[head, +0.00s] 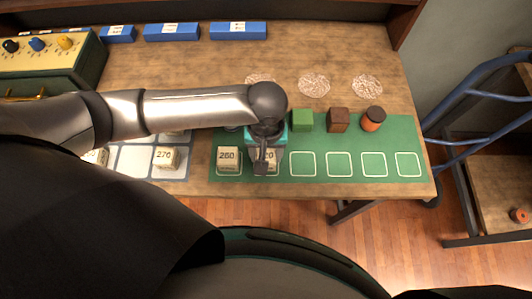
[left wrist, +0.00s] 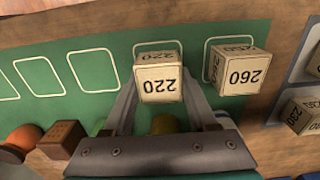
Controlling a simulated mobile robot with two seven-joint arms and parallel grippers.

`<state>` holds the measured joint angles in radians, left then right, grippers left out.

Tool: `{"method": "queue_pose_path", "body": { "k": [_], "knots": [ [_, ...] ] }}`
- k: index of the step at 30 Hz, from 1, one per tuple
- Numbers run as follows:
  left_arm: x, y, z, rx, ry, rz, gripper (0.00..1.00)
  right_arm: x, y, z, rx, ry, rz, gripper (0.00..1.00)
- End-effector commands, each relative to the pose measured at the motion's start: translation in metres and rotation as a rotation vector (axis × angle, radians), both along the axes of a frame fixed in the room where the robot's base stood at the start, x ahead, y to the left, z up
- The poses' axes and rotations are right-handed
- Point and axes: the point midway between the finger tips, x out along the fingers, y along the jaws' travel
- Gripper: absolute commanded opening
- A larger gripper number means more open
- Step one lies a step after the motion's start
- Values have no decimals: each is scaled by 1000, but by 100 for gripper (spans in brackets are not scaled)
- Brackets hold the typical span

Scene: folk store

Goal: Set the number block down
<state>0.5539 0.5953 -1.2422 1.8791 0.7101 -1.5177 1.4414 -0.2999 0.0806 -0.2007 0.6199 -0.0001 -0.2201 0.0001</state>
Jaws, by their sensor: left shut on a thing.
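My left gripper (head: 265,165) is shut on the cream number block marked 220 (left wrist: 158,80), between its two fingers in the left wrist view. In the head view the gripper hides most of this block. It is over a white-outlined square of the green mat (head: 320,140), beside the 260 block. I cannot tell whether it touches the mat. The 260 block (head: 228,158) sits on the leftmost outlined square; it also shows in the left wrist view (left wrist: 238,70). My right gripper is not in view.
Several outlined squares to the right are empty. A green cube (head: 302,120), a brown block (head: 338,120) and an orange-and-dark round piece (head: 373,119) stand behind them. A pale tray (head: 135,160) with a 270 block (head: 166,157) lies left.

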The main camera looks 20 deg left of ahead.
Motion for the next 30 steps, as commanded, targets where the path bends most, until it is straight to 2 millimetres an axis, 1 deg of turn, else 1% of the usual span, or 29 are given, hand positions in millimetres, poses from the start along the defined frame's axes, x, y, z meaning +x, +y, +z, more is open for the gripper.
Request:
{"method": "queue_pose_path", "body": {
  "k": [1,11,12,18,20,27,30],
  "knots": [
    [0,0,-2,0,0,-1,3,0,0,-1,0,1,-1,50],
    [0,0,-4,0,0,1,3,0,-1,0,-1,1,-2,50],
    [0,0,-4,-1,-1,1,60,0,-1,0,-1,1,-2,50],
    [1,0,-4,-1,-1,0,83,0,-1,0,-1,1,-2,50],
    [0,0,-4,-1,-1,0,88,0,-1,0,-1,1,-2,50],
    [1,0,-3,-1,-1,0,88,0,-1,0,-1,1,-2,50],
    [0,0,2,-2,-2,0,88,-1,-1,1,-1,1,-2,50]
  ]
}}
